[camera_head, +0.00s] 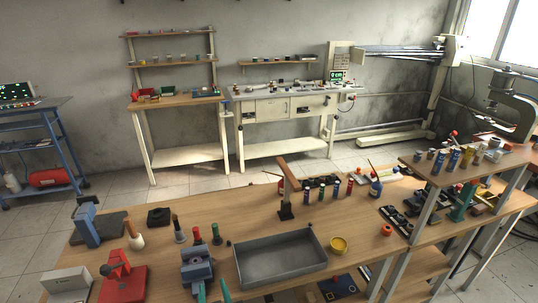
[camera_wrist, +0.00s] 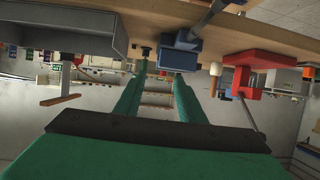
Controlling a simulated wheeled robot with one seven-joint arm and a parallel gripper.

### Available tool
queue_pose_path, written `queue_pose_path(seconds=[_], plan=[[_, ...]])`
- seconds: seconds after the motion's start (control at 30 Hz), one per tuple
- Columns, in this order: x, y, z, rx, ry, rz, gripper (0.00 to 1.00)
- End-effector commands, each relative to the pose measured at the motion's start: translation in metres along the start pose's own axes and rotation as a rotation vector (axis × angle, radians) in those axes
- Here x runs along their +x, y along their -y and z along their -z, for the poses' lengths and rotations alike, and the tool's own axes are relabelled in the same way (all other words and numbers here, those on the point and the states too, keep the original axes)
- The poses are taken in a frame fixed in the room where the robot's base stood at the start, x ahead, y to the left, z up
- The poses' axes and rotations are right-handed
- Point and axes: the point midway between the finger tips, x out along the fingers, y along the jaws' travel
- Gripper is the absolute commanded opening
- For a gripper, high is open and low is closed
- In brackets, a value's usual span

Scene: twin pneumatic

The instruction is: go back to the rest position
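My gripper (camera_wrist: 158,80) shows in the wrist view with two long green fingers set apart. It is open, and nothing is held between the fingertips. In the head view two green fingertips (camera_head: 214,290) rise at the bottom edge, in front of the workbench near the blue-grey vise (camera_head: 197,265). The rest of my arm is out of the head view. The wrist view is turned upside down, with the bench along its top.
A raised shelf (camera_head: 470,170) stands at right. Open floor lies behind the bench.

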Motion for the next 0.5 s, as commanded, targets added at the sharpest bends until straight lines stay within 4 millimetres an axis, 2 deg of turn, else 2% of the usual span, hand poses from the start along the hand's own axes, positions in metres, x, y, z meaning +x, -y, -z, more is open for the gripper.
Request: queue_pose_path(seconds=[0.37,0.5], plan=[[-0.019,-0.008,-0.042,0.039,-0.016,-0.038,0.36],[-0.035,-0.015,-0.066,0.06,-0.025,-0.067,0.36]])
